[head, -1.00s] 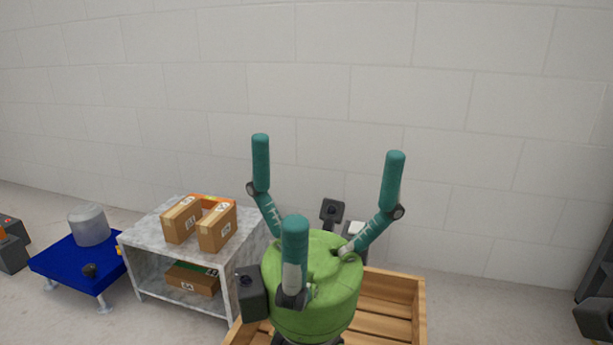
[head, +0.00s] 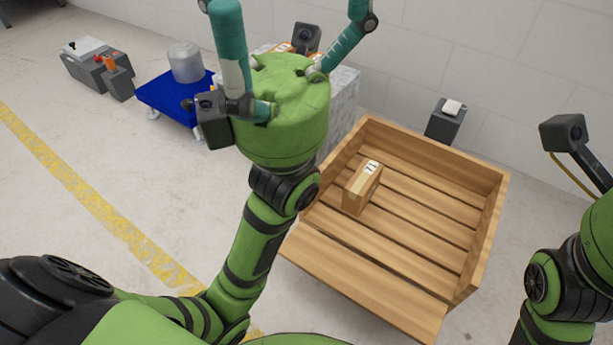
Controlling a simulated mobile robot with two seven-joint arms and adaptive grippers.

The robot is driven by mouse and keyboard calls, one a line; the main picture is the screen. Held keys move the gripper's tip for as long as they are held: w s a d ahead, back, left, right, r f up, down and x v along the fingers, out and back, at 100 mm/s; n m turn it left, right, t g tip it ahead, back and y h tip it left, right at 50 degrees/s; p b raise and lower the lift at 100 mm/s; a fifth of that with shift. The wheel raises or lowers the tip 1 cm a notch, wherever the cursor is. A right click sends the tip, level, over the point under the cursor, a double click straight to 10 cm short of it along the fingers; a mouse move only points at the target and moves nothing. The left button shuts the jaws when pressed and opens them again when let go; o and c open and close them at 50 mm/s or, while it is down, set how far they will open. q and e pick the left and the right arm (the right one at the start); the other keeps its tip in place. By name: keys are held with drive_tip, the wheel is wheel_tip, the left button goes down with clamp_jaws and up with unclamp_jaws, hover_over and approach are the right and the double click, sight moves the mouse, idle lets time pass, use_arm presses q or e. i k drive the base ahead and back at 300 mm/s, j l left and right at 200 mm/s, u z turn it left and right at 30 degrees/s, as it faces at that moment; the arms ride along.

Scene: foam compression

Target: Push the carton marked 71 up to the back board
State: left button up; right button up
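A small brown carton (head: 361,190) with a white label on its top stands upright on the slats of a wooden crate, towards its left side. The label seems to read 71, but it is small and turned. The back board (head: 436,152) is the crate's far wall, and bare slats lie between it and the carton. My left gripper (head: 290,28) is raised left of and above the carton, its teal fingers spread, open and empty; the fingertips are cut off by the top edge. Of my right gripper (head: 603,235) only part of the body shows at the right edge; its fingers are outside the picture.
The crate's right wall (head: 484,235) is raised, and its front side (head: 365,275) looks low and open. A dark box (head: 446,117) stands behind the back board. A blue cart (head: 172,100) with a grey cylinder and a grey control box (head: 97,74) stand at the upper left.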

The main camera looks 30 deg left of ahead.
sight(358, 190)
drive_tip(key=u, duration=0.35)
drive_tip(key=i+j+u, duration=0.1)
drive_tip(key=j, duration=0.3)
drive_tip(key=i+j, duration=0.2)
drive_tip(key=j, duration=0.15)
drive_tip(key=i+j+u, duration=0.15)
drive_tip(key=j, duration=0.25)
drive_tip(key=i+j, duration=0.2)
drive_tip(key=j, duration=0.15)
drive_tip(key=u, duration=0.05)
